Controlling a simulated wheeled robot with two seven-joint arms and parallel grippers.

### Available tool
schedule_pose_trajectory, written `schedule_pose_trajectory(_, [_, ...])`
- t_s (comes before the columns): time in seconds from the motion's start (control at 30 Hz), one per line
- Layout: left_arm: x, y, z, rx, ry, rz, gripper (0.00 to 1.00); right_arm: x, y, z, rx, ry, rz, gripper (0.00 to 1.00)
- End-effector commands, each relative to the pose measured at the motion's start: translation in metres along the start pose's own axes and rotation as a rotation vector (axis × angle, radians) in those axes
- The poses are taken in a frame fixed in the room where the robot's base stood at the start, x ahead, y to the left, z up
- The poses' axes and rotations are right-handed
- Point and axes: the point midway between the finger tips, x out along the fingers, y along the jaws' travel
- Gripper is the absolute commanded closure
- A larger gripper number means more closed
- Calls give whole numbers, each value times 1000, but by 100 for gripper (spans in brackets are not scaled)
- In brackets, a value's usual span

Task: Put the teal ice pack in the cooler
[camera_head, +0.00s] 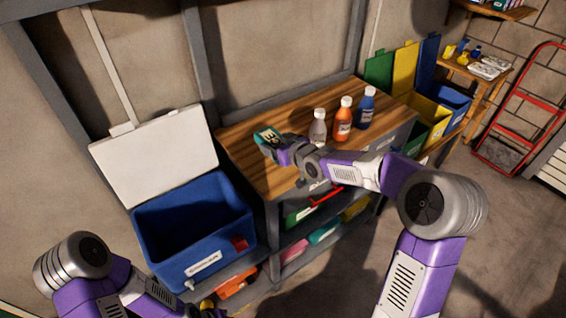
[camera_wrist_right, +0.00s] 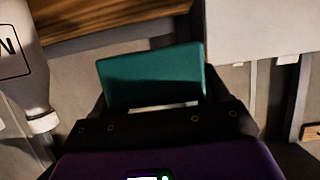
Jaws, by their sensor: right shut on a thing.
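The teal ice pack (camera_head: 268,136) is held in my right gripper (camera_head: 279,147), above the left part of the wooden bench top. In the right wrist view, the ice pack (camera_wrist_right: 152,76) stands up between the dark fingers (camera_wrist_right: 155,105). The cooler (camera_head: 195,230) is a blue box with its white lid (camera_head: 155,155) swung open against the wall, to the left of the bench. My right gripper is up and to the right of the cooler's opening. My left arm is at the lower left; its gripper is mostly cut off at the bottom edge, so its jaws are unclear.
A grey-white bottle (camera_head: 317,128), an orange bottle (camera_head: 343,120) and a blue bottle (camera_head: 366,108) stand on the bench (camera_head: 245,165), right of my right gripper. Coloured bins (camera_head: 425,118) stand further right. A shelf below the bench holds several coloured items. A red patch (camera_head: 239,243) shows at the cooler's right side.

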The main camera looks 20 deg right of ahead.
Motion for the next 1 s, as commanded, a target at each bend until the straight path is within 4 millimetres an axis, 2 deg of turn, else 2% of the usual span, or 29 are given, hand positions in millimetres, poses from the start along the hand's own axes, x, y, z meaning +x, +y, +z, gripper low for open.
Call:
schedule_pose_trajectory(0.2, [-5,2,0,0,0,0,57,3,26,-10,-1,5,-2,67])
schedule_pose_trajectory(0.33, [-2,1,0,0,0,0,57,6,32,-6,0,4,-1,67])
schedule_pose_trajectory(0.6, [25,-9,-1,0,0,0,57,26,32,40,1,3,-1,67])
schedule_pose_trajectory(0.83, [32,-12,-1,0,0,0,57,32,32,55,0,5,-2,67])
schedule_pose_trajectory(1.0, [43,-16,-2,0,0,0,57,42,32,79,0,4,-2,67])
